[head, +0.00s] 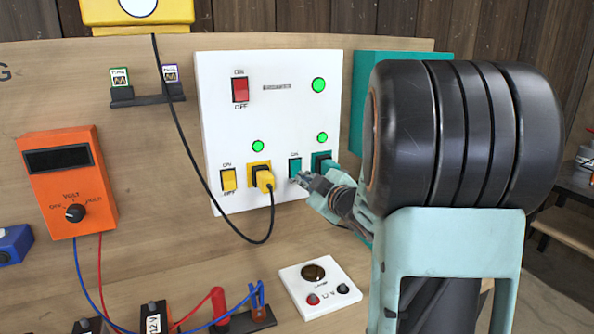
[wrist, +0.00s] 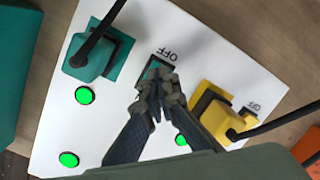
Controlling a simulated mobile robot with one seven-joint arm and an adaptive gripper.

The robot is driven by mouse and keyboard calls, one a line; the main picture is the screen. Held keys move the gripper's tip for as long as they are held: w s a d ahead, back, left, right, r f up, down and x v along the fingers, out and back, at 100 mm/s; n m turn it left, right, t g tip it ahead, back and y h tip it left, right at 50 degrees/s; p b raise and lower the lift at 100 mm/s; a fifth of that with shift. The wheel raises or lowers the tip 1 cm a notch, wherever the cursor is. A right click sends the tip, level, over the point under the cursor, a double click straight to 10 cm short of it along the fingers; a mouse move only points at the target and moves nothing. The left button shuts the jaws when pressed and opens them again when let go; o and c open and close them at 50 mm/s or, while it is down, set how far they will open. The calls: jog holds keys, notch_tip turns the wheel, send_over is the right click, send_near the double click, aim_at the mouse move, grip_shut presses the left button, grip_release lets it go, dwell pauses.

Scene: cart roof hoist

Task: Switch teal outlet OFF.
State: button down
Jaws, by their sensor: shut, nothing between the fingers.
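The teal switch (head: 295,166) is on the white panel (head: 225,90), left of the teal socket (head: 319,158). The lamp (head: 322,138) above them glows green. My gripper (head: 303,180) is shut and empty at the lower part of the teal switch. In the wrist view, the gripper (wrist: 158,92) covers much of the teal switch (wrist: 154,67), with the OFF label just beyond; I cannot tell whether it touches. A teal plug with a black cable sits in the teal socket (wrist: 122,50). The rocker's tilt is hidden.
A yellow switch (head: 228,180) and yellow plug (head: 265,180) with a hanging black cable are to the left on the panel. A red main switch (head: 240,90) is above. Their lamps also glow green. An orange voltmeter (head: 68,180) hangs further left.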

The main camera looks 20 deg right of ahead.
jog(key=shift+w+f, duration=0.15)
jog(key=shift+w, duration=0.8)
dwell(0.4)
jog(key=shift+s, duration=0.1)
jog(key=s+r, duration=0.1)
jog(key=s, duration=0.5)
jog(key=shift+s, duration=0.4)
jog(key=shift+w, duration=0.1)
dwell(0.4)
